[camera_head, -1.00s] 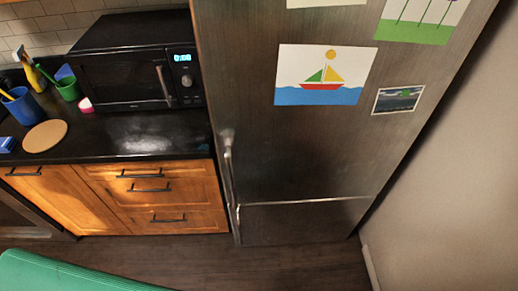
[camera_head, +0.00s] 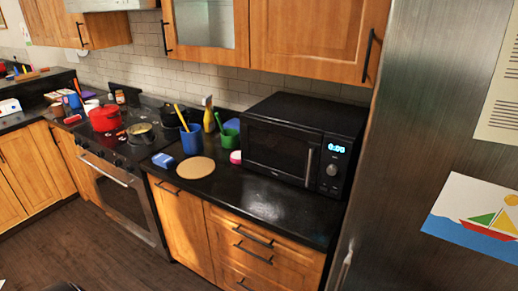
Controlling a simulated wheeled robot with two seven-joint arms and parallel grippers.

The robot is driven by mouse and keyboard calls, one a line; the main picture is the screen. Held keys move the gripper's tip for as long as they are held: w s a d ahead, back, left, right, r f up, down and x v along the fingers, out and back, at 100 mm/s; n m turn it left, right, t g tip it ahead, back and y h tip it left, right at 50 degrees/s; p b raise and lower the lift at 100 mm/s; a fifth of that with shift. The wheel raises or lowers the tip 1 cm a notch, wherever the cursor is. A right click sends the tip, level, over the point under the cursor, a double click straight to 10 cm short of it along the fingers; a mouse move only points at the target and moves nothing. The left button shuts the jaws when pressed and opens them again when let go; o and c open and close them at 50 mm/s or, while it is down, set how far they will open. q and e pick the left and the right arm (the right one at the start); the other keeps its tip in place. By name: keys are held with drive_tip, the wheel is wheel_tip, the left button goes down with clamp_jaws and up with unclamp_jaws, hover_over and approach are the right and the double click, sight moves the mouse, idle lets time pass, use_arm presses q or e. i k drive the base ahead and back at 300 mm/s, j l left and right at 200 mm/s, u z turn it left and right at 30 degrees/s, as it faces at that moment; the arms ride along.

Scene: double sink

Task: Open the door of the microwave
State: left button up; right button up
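The black microwave (camera_head: 305,146) stands on the dark counter, between the green cup and the fridge. Its door (camera_head: 276,155) looks shut, with a vertical metal handle (camera_head: 309,167) at the door's right edge. A control panel with a lit clock and a round knob is to the right of the handle. Neither of my grippers shows in this view. A small dark shape at the bottom left edge cannot be made out.
The steel fridge (camera_head: 428,130) stands close at the microwave's right. A blue cup (camera_head: 191,140), a green cup (camera_head: 229,137), a round board (camera_head: 196,168) and a blue sponge (camera_head: 164,160) sit to its left. Bare counter (camera_head: 270,197) lies in front. Wall cabinets (camera_head: 307,38) hang above.

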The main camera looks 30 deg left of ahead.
sight(290, 154)
drive_tip(key=u, duration=0.95)
